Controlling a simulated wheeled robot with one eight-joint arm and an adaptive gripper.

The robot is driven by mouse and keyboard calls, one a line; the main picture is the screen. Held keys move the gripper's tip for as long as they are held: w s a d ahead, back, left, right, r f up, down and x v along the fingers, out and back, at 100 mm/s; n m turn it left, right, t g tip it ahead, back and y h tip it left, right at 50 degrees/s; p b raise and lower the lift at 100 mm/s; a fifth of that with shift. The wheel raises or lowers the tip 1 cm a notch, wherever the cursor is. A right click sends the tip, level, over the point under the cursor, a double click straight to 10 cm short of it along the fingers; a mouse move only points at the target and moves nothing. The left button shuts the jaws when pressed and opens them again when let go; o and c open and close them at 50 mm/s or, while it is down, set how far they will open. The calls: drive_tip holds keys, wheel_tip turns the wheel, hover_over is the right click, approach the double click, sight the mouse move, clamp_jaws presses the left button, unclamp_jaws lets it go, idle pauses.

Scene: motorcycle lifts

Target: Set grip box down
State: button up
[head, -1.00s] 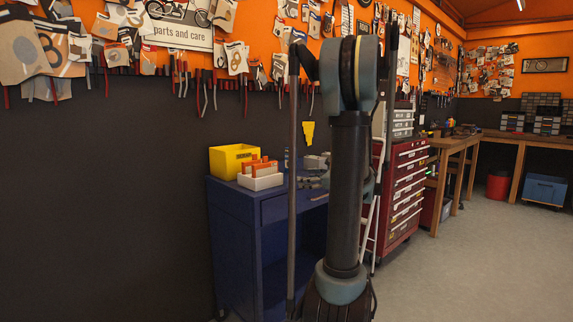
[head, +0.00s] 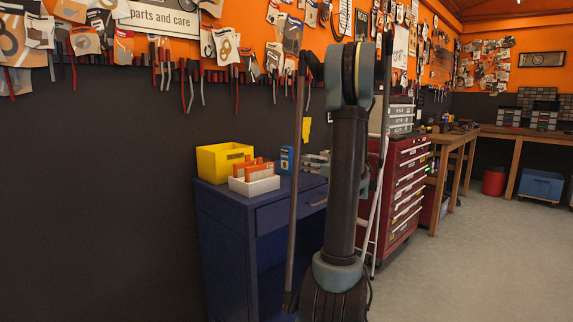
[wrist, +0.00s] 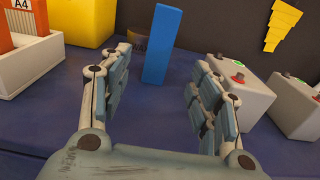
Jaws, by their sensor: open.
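The grip box seems to be the slim blue box (head: 287,160) standing upright on the blue cabinet (head: 225,195). It also shows in the wrist view (wrist: 163,45), a little tilted in the picture, with its base on the blue top. My gripper (wrist: 160,85) is open and empty, its two jointed fingers spread. The box stands just beyond the fingertips, in the gap between them as seen from the wrist, and no finger visibly touches it. In the head view my gripper (head: 317,160) is partly hidden behind my arm, right of the box.
A yellow bin (head: 222,162) and a white tray of orange boxes (head: 254,181) stand left of the blue box. Grey boxes with red buttons (wrist: 235,82) stand to the right. The wall is behind.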

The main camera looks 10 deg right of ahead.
sight(287, 158)
drive_tip(key=x, duration=0.8)
drive_tip(key=shift+a, duration=0.25)
drive_tip(key=shift+r+x, duration=0.2)
drive_tip(key=shift+x, duration=1.2)
drive_tip(key=shift+r+x, duration=0.15)
drive_tip(key=shift+x, duration=1.25)
drive_tip(key=shift+w+d, duration=0.15)
drive_tip(key=shift+d, duration=0.05)
drive_tip(key=c, duration=1.3)
drive_tip(key=shift+c, duration=0.2)
